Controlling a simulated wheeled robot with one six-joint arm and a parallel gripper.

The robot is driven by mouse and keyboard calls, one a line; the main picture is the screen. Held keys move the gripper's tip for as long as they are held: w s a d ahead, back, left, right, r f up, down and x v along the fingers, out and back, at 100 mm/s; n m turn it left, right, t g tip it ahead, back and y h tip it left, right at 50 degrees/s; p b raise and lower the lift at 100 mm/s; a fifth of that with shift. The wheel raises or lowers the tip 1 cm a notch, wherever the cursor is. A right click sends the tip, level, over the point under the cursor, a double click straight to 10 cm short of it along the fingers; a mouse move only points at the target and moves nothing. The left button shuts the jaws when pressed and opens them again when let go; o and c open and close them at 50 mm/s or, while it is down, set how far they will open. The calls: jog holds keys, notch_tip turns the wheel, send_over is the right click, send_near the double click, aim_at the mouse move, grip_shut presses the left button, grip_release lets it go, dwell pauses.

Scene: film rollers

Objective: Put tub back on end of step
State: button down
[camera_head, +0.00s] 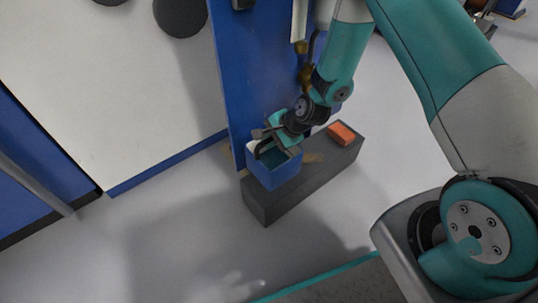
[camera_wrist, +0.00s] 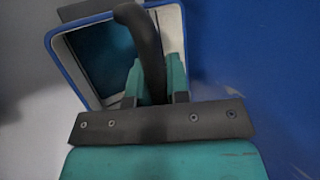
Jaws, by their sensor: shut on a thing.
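The blue tub (camera_head: 273,174) is at the near left end of the dark grey step (camera_head: 312,188), upright or nearly so. I cannot tell whether its base rests on the step or hangs just above it. My gripper (camera_head: 277,141) comes down over the tub's open top. In the wrist view the tub (camera_wrist: 60,66) shows a blue rim, a pale inside and a thick black handle (camera_wrist: 138,22). My gripper's teal fingers (camera_wrist: 155,82) are shut on this handle. The gripper hides part of the tub's inside.
An orange block (camera_head: 342,133) lies on the far right end of the step. A tall blue panel (camera_head: 243,80) stands close behind the tub. A large white surface (camera_head: 110,90) with dark rollers (camera_head: 181,14) is at left. The floor (camera_head: 190,240) in front is clear.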

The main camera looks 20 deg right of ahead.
jog(key=b, duration=0.5)
send_over(269, 165)
jog(key=shift+s+f, duration=0.2)
jog(key=shift+f, duration=3.4)
jog(key=shift+w, duration=0.15)
jog(key=shift+r, duration=0.1)
jog(key=c, duration=1.1)
grip_release()
